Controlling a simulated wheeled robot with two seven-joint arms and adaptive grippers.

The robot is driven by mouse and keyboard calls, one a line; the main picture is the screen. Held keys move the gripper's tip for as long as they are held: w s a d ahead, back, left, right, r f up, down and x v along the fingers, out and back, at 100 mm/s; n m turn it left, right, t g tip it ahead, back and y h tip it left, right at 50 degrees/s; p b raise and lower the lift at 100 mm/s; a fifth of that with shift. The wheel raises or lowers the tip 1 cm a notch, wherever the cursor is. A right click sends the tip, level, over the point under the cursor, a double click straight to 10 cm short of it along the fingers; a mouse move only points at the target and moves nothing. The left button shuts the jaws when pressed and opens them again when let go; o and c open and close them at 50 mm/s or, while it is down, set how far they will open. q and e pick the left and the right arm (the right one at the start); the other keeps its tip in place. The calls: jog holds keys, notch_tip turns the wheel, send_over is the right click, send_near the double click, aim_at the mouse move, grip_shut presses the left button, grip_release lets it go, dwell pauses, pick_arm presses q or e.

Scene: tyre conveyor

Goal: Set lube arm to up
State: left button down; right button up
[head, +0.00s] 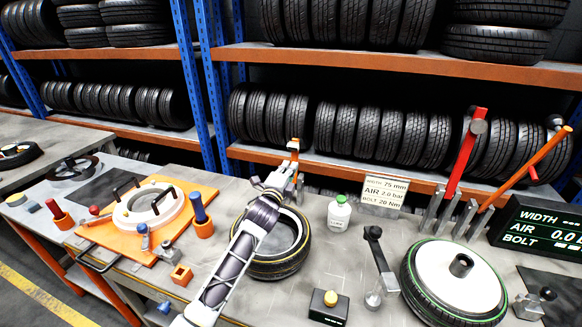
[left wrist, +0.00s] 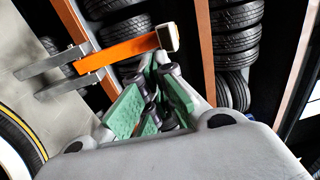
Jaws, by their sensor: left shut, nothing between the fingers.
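My left gripper (head: 278,181) is over the back of the table, beyond the centre tyre. In the left wrist view its green-padded fingers (left wrist: 150,108) are shut and empty. An orange lever (head: 294,146) stands close behind the gripper; its lower part is partly hidden. The left wrist view shows this orange lever (left wrist: 122,56) with a pale square tip, between grey bracket plates (left wrist: 50,66), near the fingertips. I cannot tell whether they touch. At the right stand an upright red lever (head: 469,148) and a tilted orange lever (head: 528,165). No label shows which is the lube arm.
A tyre (head: 303,252) lies under my left arm. A white bottle (head: 339,213), a sign (head: 384,192), a grey arm with a black knob (head: 380,256) and a white-covered tyre (head: 415,285) stand to the right. Tyre racks (head: 400,174) stand behind the table.

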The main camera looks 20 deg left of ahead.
pick_arm(q)
jog(key=shift+s+a+r+b, duration=0.15)
jog(key=shift+s+b, duration=0.1)
jog(key=shift+s, duration=1.25)
jog(key=shift+s+r+b, duration=0.1)
jog(key=shift+s+b, duration=0.1)
jog(key=shift+s, duration=1.25)
jog(key=shift+s+f, duration=0.1)
